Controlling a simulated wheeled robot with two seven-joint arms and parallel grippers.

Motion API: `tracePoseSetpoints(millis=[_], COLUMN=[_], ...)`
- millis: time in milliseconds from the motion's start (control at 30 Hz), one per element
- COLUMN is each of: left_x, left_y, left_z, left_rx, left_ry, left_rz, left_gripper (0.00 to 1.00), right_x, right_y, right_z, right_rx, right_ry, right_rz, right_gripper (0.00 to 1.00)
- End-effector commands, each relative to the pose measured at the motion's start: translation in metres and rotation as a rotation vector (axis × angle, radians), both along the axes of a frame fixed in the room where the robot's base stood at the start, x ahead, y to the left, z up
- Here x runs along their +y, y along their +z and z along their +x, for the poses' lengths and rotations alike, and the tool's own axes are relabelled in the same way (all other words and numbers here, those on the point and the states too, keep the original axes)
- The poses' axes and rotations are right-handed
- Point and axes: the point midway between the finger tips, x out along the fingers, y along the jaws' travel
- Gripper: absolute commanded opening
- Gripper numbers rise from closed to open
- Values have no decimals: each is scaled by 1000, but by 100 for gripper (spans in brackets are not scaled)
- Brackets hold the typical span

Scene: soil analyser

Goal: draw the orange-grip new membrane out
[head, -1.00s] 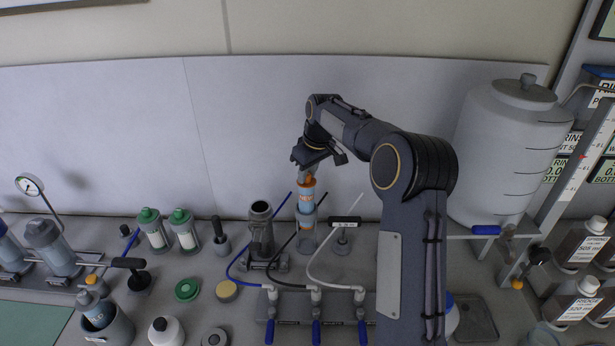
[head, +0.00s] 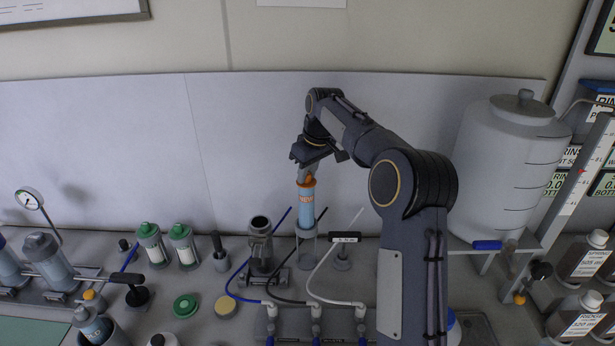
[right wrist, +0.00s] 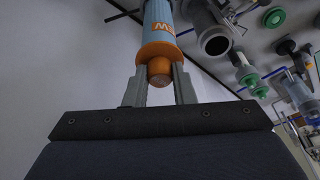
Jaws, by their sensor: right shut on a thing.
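The new membrane (head: 306,207) is a light blue cylinder with an orange grip and orange lettering. It stands upright, its lower end at the mouth of a clear tube (head: 306,247) on the bench; I cannot tell how much of it is inside. My right gripper (head: 305,174) is shut on the orange grip from above. In the right wrist view the two fingers (right wrist: 159,84) clasp the orange knob, with the blue membrane (right wrist: 160,22) beyond. My left gripper is not in view.
A dark grey open housing (head: 261,245) stands just left of the clear tube. A black-topped stand (head: 344,238) is close on the right. Blue, black and white hoses run in front. A large white tank (head: 510,170) stands at the right.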

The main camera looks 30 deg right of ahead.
Motion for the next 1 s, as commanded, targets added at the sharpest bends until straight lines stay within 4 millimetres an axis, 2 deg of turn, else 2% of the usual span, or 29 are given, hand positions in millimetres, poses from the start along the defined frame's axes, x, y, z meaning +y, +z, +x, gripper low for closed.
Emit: tracePoseSetpoints(millis=[1000], left_x=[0], left_y=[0], left_z=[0], left_rx=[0], left_ry=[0], left_rz=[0], left_gripper=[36], right_x=[0], right_y=[51], right_z=[0], right_rx=[-1], right_ry=[1], right_rz=[0], right_gripper=[0])
